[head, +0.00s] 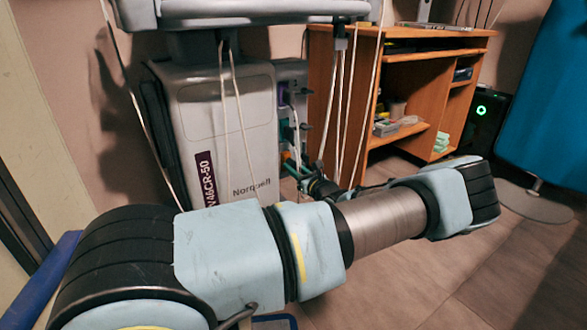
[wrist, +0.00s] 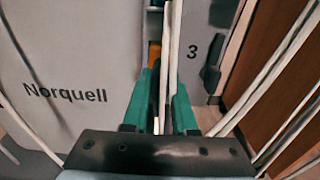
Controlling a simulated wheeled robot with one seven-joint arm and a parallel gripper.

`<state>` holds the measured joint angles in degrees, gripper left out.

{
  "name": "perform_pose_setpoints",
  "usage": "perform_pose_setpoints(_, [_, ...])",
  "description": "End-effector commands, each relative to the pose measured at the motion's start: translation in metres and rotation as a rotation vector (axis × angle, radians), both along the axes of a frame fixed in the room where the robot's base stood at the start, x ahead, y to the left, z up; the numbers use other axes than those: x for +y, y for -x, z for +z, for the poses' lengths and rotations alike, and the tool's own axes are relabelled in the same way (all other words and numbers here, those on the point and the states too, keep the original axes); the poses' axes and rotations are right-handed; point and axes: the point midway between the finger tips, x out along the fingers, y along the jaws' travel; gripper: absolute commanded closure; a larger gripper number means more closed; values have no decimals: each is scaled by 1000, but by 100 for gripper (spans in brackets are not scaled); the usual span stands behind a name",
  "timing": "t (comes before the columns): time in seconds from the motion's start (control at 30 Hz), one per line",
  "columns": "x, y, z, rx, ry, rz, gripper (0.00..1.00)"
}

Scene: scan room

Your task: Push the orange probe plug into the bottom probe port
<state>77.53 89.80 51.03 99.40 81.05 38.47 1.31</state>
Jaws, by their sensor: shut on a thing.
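The orange probe plug (wrist: 154,54) shows as a small patch at the tips of my green fingers in the wrist view. My gripper (wrist: 164,84) is shut on it, and the fingers point at the machine's port panel. A black numeral 3 is printed on the panel just right of the fingertips. The bottom probe port is hidden behind the fingers, the plug and a white cable. I cannot tell whether the plug touches the port or is in it. In the head view my gripper (head: 290,160) is small and partly covered by cables, low at the panel.
The white Norquell machine (head: 228,120) stands left of the panel. A purple plug (head: 284,95) and a green plug (head: 287,130) sit higher on the panel. Several pale cables (head: 345,110) hang close around my wrist. A wooden desk (head: 400,80) stands to the right.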

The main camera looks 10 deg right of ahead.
Motion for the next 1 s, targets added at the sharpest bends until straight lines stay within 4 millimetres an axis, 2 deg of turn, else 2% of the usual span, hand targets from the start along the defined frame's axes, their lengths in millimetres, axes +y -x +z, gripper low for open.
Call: perform_pose_setpoints(1.0, [4,-9,1,-1,0,0,100])
